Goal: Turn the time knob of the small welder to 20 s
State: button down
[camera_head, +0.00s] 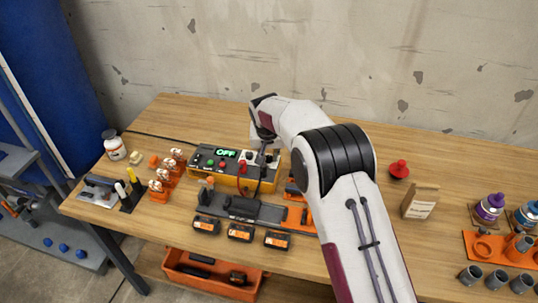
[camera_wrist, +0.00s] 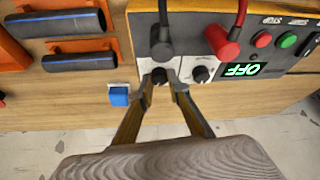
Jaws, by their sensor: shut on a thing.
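The small welder (camera_head: 215,178) is a yellow box with a grey sloped panel, standing mid-left on the bench. Its green display (camera_head: 226,153) reads OFF; the display also shows upside down in the wrist view (camera_wrist: 241,69). Two black knobs on white dial plates show in the wrist view. My gripper (camera_wrist: 161,79) is shut on the left one, the gripped knob (camera_wrist: 159,75), with a finger on each side. The other knob (camera_wrist: 201,74) is free beside it. Dial marks and labels are too small to read, so I cannot tell which knob is time.
A red plug (camera_wrist: 222,45) and a black plug (camera_wrist: 161,42) with cables sit close to the knobs. A blue block (camera_wrist: 119,96) is beside the welder. Orange fittings (camera_head: 160,185) stand left of it; battery packs (camera_head: 240,232) lie in front. A red knob-like piece (camera_head: 399,169) is at right.

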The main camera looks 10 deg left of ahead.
jog(key=shift+s+f+m, duration=0.1)
jog(key=shift+m, duration=0.2)
dwell(0.4)
jog(key=c, duration=1.9)
grip_release()
jog(key=shift+r, duration=0.2)
jog(key=shift+s+r, duration=0.1)
jog(key=shift+r, duration=0.25)
jog(key=a+v, duration=0.1)
jog(key=v, duration=1)
jog(key=shift+d, duration=0.4)
jog(key=shift+s, duration=0.1)
